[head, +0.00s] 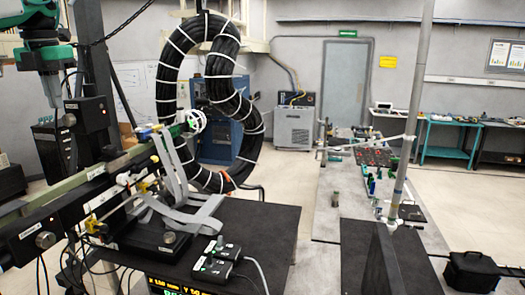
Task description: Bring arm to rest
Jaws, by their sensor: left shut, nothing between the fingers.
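My left gripper (52,96) hangs at the upper left, below a teal and dark arm section. Its narrow fingers point down and are shut, with nothing between them. It appears in front of the black blocks of the measuring stage (93,113), and I cannot tell the gap between them. A large black coil (167,82) with white ties stands upright in the middle left, beyond the stage. A long olive rail (68,184) runs from the lower left toward the coil. My right gripper is not in view.
A black tabletop (275,222) carries two small control boxes (222,248) with cables. Grey flat ribbons (190,216) loop over the stage. A grey pole (408,130) and a dark upright panel (383,262) stand at the right. A black bag (471,271) lies lower right.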

